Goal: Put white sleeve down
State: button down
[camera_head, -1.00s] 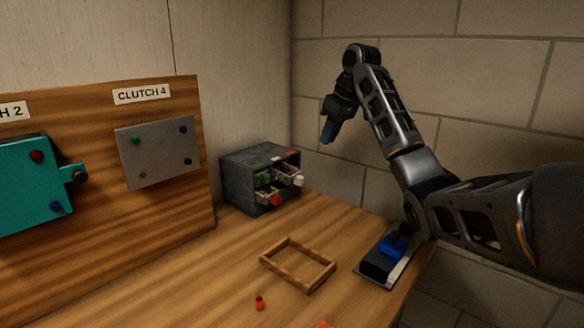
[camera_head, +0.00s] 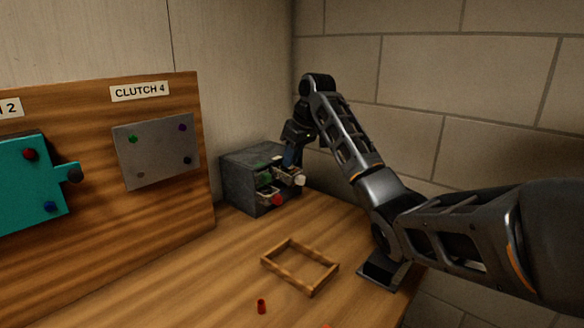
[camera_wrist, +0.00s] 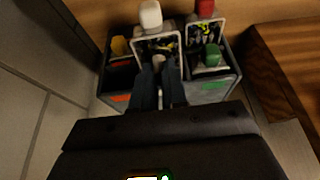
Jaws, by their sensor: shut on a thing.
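In the head view the sleeve is hidden by the gripper and cabinet.
Beside the white-knobbed drawer are a red-knobbed open drawer (camera_wrist: 206,32) and a green knob (camera_wrist: 211,53). A wooden frame (camera_head: 316,290) and a small red piece (camera_head: 261,307) lie on the table. The clutch board (camera_head: 200,234) stands left; a brick wall (camera_head: 480,90) is behind.

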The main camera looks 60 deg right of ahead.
jog(key=shift+f, duration=1.65)
jog(key=c, duration=1.4)
grip_release()
jog(key=shift+f, duration=0.1)
jog(key=shift+c, duration=0.2)
jog(key=p+v, duration=0.1)
jog(key=v, duration=1.1)
jog(key=shift+p, duration=0.3)
